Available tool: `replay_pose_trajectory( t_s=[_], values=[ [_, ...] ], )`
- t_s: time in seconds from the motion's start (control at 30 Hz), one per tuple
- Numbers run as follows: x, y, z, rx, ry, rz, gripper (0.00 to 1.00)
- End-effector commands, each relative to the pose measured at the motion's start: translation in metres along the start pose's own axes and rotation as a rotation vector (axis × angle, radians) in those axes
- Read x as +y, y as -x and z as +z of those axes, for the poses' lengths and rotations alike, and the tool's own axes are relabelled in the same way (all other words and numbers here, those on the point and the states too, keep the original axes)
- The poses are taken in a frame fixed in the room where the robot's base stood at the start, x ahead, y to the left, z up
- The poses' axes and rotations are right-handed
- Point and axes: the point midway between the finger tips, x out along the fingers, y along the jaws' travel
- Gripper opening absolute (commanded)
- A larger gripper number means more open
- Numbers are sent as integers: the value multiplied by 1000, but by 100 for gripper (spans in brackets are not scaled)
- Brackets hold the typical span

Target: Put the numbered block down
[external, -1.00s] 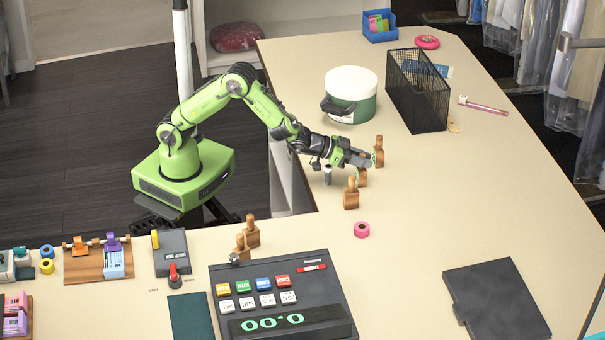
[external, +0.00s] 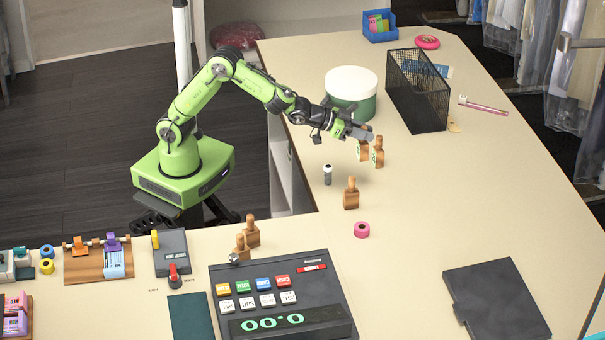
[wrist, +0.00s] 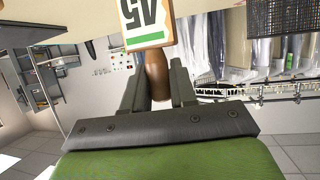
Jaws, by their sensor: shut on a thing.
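The numbered block (wrist: 146,20) is a wooden stamp-like block with a brown handle; its white face has a green band and black digits that seem to read 45. My gripper (wrist: 157,85) is shut on the handle in the wrist view. In the external view my gripper (external: 367,135) is at the back middle of the counter (external: 440,190), with the held block (external: 363,151) below its fingers. Whether the block's underside touches the counter cannot be told. Another wooden block (external: 378,152) with a green-edged face stands close at its right.
A green and white tub (external: 351,92) stands just behind my gripper, and a black wire basket (external: 418,92) to the right. The counter's right middle is clear.

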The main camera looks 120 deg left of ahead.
Motion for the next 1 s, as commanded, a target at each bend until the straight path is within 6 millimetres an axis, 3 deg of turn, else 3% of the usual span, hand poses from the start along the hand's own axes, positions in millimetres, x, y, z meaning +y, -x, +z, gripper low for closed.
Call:
replay_pose_trajectory(
  t_s=[0.17, 0.47, 0.77, 1.0],
  values=[
    [0, 1, -3, 2, 1, 0, 0],
    [0, 22, -53, 6, 2, 1, 0],
    [63, 50, -35, -4, -31, 83, 0],
    [137, 101, -12, -8, -78, 196, 0]
  ],
)
